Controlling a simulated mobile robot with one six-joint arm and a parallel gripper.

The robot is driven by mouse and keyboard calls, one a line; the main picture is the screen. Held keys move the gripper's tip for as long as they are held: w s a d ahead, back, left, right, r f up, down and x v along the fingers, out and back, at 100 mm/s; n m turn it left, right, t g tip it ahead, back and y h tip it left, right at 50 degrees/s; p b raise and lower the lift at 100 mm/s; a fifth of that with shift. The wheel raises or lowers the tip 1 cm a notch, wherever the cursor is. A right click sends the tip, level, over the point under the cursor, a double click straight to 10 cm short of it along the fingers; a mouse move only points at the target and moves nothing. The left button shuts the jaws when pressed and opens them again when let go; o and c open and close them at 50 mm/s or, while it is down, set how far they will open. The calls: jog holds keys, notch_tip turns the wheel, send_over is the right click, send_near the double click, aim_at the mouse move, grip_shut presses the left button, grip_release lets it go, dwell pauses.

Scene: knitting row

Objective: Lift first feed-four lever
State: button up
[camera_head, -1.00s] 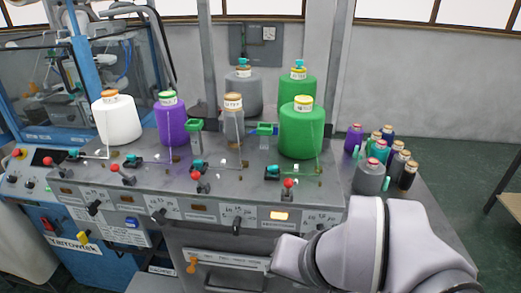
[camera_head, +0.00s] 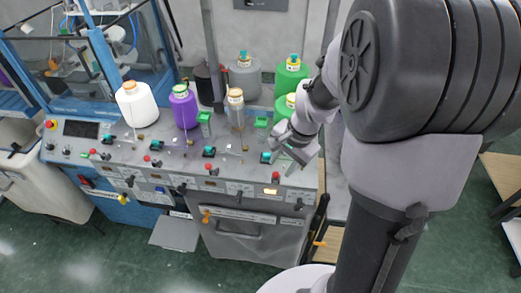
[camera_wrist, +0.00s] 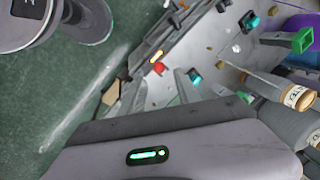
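The rightmost feed has a red-knobbed lever (camera_head: 276,176) on the console's sloped front, just above a lit amber window (camera_head: 271,191). In the wrist view the red knob (camera_wrist: 158,68) shows beside the lit window (camera_wrist: 155,56). A teal part (camera_head: 266,157) sits behind it; it also shows in the wrist view (camera_wrist: 194,76). My gripper (camera_head: 291,157) is above the console's right end, a little behind and right of the red knob, apart from it. Its fingers look spread and empty. I cannot read the feed numbers.
White (camera_head: 137,108), purple (camera_head: 184,108), grey and green cones stand behind, the green ones partly hidden by my arm. Green floor lies in front of the console.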

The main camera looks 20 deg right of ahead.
aim_at(276, 176)
jog(key=x, duration=0.7)
jog(key=shift+a+f+b, duration=0.1)
jog(key=shift+b, duration=0.3)
jog(key=shift+s, duration=0.1)
grip_shut()
dwell(0.7)
